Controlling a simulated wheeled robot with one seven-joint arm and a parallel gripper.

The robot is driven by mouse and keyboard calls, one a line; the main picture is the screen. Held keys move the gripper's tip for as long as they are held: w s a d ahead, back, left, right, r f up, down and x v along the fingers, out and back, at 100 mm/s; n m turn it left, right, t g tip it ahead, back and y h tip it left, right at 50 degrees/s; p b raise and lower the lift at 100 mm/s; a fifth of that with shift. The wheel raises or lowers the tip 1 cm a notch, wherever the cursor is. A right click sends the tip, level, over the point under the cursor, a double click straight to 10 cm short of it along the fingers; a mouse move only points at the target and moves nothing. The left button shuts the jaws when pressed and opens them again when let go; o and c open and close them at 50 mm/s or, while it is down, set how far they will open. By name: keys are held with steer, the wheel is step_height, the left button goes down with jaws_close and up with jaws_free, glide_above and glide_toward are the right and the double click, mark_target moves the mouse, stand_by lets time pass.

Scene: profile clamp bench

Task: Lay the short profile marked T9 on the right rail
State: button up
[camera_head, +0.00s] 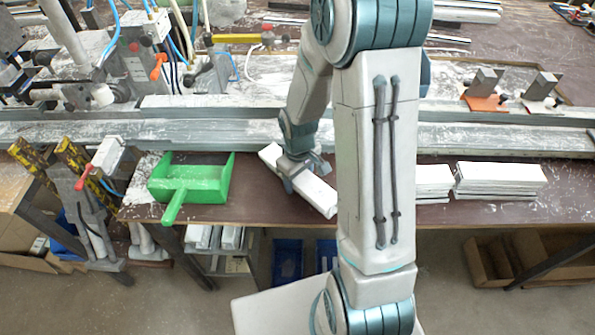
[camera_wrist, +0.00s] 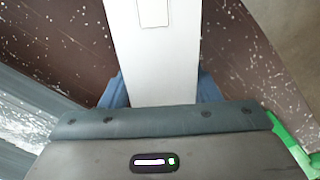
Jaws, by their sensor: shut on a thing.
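A short white profile (camera_head: 318,193) is between the fingers of my gripper (camera_head: 297,168), over the brown front strip of the bench. It lies slanted, its near end toward the bench's front edge. In the wrist view the profile (camera_wrist: 163,62) runs away between the two blue fingers of my gripper (camera_wrist: 161,90); a pale label outline sits near its far end, its mark unreadable. I cannot tell whether the profile touches the bench. Long grey rails cross behind it; the right rail (camera_head: 500,139) shows to the right of my arm, and my arm hides the middle.
Stacks of white profiles (camera_head: 500,180) lie on the right front strip. A green dustpan (camera_head: 195,188) lies to the left of the held profile. Clamps on small plates (camera_head: 487,90) stand behind the right rail. Hoses and a machine fill the back left.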

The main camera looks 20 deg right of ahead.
steer(key=shift+s+r, duration=0.15)
steer(key=shift+s, duration=0.05)
steer(key=shift+w+f, duration=0.1)
steer(key=shift+f, duration=0.15)
steer(key=o, duration=1.2)
steer(key=shift+r, duration=0.1)
